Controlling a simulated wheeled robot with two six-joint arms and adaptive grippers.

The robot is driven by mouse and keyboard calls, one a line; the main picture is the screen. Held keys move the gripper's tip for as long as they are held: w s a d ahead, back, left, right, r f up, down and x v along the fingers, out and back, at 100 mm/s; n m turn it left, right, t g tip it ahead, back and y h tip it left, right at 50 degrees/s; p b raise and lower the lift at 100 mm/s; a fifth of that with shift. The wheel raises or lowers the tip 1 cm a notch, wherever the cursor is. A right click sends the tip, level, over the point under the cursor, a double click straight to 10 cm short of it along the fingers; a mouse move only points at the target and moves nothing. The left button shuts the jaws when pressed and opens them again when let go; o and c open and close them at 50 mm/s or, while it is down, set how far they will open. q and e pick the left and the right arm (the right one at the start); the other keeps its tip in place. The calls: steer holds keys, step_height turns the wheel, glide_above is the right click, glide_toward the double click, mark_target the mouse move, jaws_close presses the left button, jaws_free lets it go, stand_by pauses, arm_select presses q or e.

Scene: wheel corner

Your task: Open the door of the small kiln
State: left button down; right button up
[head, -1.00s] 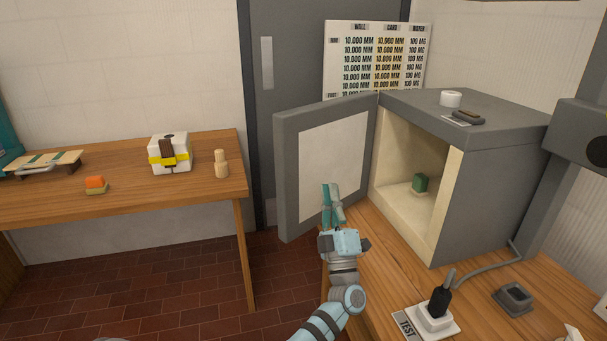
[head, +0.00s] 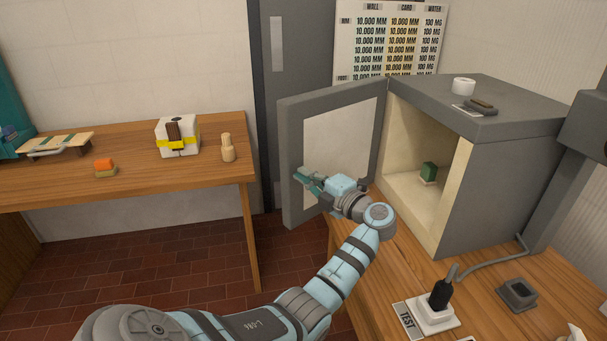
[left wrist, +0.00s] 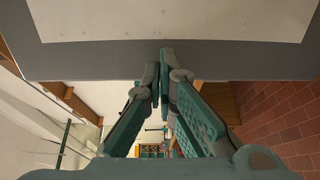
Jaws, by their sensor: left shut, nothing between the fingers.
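The small kiln (head: 508,175) is a grey box with a cream inside, standing on the wooden bench at the right. Its door (head: 290,150) stands wide open, swung out to the left, with its pale inner panel facing me. A small green block (head: 429,172) sits inside the kiln. My left gripper (head: 300,176) is shut and empty, in front of the door's inner face near its free edge. In the left wrist view the shut fingertips (left wrist: 160,58) overlap the door's grey rim (left wrist: 230,60); I cannot tell whether they touch it. My right gripper is not in view.
A white cup-like ring (head: 463,86) and a dark item (head: 480,105) lie on the kiln's top. A black plug in a white socket (head: 434,318) and a grey square holder (head: 517,294) are on the bench. A second table (head: 130,180) stands left, beyond open floor.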

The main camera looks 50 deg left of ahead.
mark_target(294, 166)
arm_select(q)
steer(key=shift+a, duration=0.65)
steer(key=shift+a+r+p, duration=0.15)
steer(key=shift+a+p, duration=0.25)
steer(key=a+p, duration=0.1)
steer(key=a+m+t, duration=0.1)
steer(key=a+t+p, duration=0.1)
steer(key=a, duration=0.1)
steer(key=shift+r+p, duration=0.25)
steer(key=shift+p, duration=0.05)
steer(key=shift+m+t, duration=0.3)
steer(key=x, duration=0.2)
steer(key=f+x, duration=0.1)
steer(key=x, duration=0.1)
steer(key=shift+s+a, duration=0.1)
steer(key=shift+a, duration=0.45)
steer(key=shift+d+r, duration=0.1)
steer(key=shift+d, duration=0.05)
